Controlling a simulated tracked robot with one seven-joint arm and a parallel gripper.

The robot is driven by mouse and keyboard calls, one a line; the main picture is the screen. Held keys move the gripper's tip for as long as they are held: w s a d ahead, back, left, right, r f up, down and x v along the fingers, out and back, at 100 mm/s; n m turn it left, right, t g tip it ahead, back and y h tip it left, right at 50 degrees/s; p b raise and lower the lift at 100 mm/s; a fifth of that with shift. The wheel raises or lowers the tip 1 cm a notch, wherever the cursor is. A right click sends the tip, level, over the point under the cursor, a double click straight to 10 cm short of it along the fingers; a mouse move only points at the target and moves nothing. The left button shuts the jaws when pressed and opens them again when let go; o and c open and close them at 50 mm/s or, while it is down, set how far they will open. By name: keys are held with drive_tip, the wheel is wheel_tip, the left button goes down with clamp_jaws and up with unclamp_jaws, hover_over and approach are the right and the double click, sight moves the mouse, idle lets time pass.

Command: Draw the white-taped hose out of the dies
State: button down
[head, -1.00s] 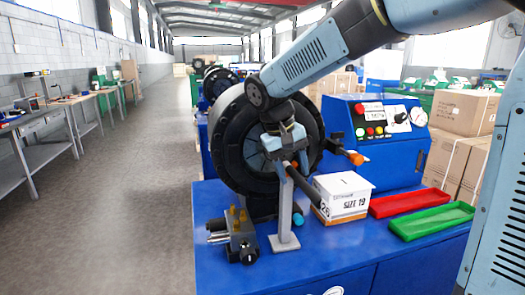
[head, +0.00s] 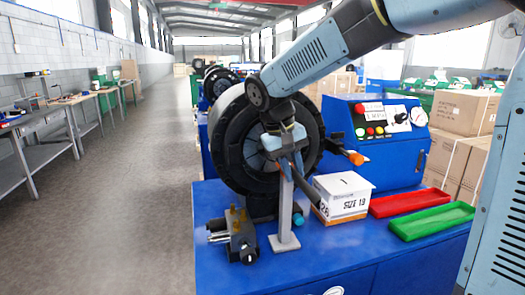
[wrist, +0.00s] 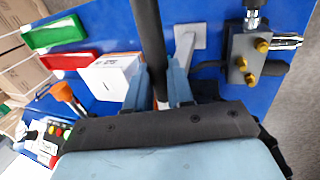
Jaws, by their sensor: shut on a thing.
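The black hose (head: 308,188) slants down to the front right from my gripper (head: 287,158), in front of the crimper's round black head (head: 228,150). In the wrist view the hose (wrist: 149,35) runs from the top edge down between the fingers of my gripper (wrist: 160,92). My gripper is shut on it. A small pale patch (wrist: 162,104) between the fingers may be the white tape. The grey die segments (head: 252,150) show in the opening behind my gripper. The hose's far end is hidden, so I cannot tell whether it is inside the dies.
A grey upright stand (head: 286,215) is just below my gripper. A brass-fitted valve block (head: 240,238) stands left of it. A white box (head: 345,200), a red tray (head: 410,202) and a green tray (head: 432,221) are to the right. A control cabinet (head: 385,155) stands behind them.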

sight(306, 182)
drive_tip(key=shift+r, duration=0.55)
idle(0.4)
drive_tip(key=shift+s+d, duration=0.3)
drive_tip(key=shift+s, duration=0.75)
drive_tip(key=shift+s+d, duration=0.3)
drive_tip(key=shift+s, duration=0.75)
drive_tip(key=shift+s+d, duration=0.3)
drive_tip(key=shift+s, duration=0.75)
drive_tip(key=shift+r, duration=0.15)
drive_tip(key=shift+r, duration=3.35)
